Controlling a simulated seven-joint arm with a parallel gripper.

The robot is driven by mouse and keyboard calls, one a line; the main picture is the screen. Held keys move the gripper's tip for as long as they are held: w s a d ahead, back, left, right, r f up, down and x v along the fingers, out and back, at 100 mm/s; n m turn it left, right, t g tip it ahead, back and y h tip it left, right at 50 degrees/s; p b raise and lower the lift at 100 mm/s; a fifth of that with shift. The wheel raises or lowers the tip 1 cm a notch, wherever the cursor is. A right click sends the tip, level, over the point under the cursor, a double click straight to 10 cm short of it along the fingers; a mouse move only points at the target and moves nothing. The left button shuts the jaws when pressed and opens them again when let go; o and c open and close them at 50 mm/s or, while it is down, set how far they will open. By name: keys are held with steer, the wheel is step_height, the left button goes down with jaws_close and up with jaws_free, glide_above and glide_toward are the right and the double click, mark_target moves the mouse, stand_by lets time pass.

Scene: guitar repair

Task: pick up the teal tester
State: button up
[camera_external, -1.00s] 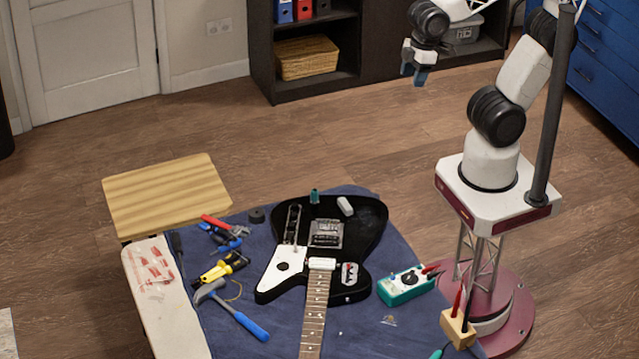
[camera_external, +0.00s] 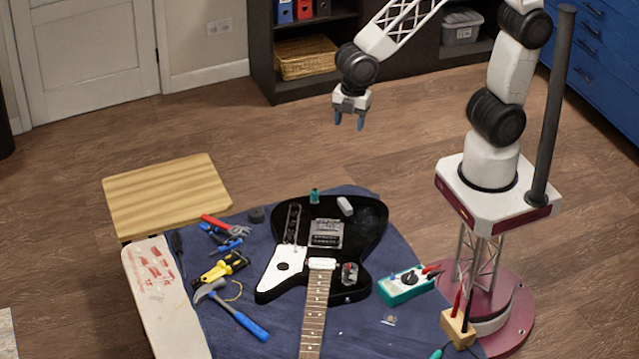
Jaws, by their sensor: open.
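The teal tester (camera_external: 404,287) is a small box with a pale face and a dark dial. It lies on the blue cloth, right of the guitar and left of my base. Red and black plugs stick out at its right end. My gripper (camera_external: 348,123) is open and empty, pointing down. It hangs in the air above and behind the guitar, up and to the left of the tester in the picture, well apart from it.
A black and white guitar (camera_external: 335,245) lies on the blue cloth (camera_external: 285,328). A hammer (camera_external: 232,310), yellow-handled tool (camera_external: 222,267) and red pliers (camera_external: 220,225) lie to its left. A wooden block (camera_external: 458,328) with red and black probes stands near my base. A small teal item (camera_external: 315,196) sits by the guitar.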

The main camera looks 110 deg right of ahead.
mark_target(315, 191)
steer(key=w+f+n, duration=0.2)
steer(key=w+f, duration=0.1)
steer(key=f, duration=0.1)
steer(key=w+a+f+n, duration=0.1)
steer(key=w+f+n, duration=0.1)
steer(key=w+f, duration=0.2)
steer(key=w+f+n+g, duration=0.1)
steer(key=w+f+n, duration=0.1)
steer(key=w+f, duration=0.2)
steer(key=shift+a+f, duration=0.2)
steer(key=shift+f, duration=0.6)
steer(key=shift+f, duration=0.1)
steer(key=shift+f, duration=1.2)
steer(key=shift+f, duration=0.1)
steer(key=shift+f, duration=2.5)
jaws_close()
steer(key=shift+r, duration=0.15)
